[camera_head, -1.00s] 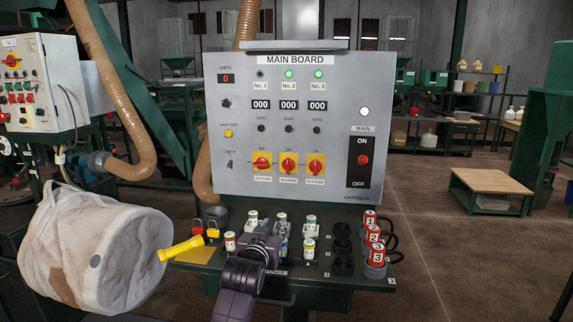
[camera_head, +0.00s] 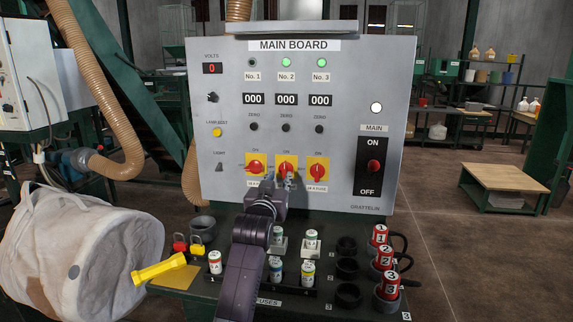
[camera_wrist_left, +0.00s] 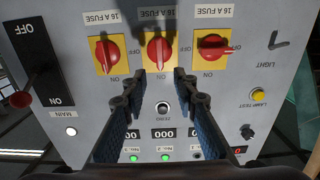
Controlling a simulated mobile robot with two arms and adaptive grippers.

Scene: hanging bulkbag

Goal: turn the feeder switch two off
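Feeder switch two (camera_head: 286,167) is the middle red rotary knob on a yellow plate on the main board. In the left wrist view, which shows the board upside down, its knob (camera_wrist_left: 160,50) stands vertical. My left gripper (camera_head: 286,181) is in front of the board, just below switch two, and partly covers its plate. In the wrist view the gripper (camera_wrist_left: 159,76) is open, its fingers apart on either side below the knob, with nothing between them. The No. 2 lamp (camera_head: 287,62) is lit green. My right gripper is not in view.
Switch one (camera_head: 255,168) has its knob turned sideways; switch three (camera_head: 318,170) stands vertical. The main switch (camera_head: 374,167) is on the right. Fuses (camera_head: 308,273), red numbered plugs (camera_head: 380,236) and a yellow flashlight (camera_head: 160,268) are on the ledge below. A white bag (camera_head: 75,255) is at left.

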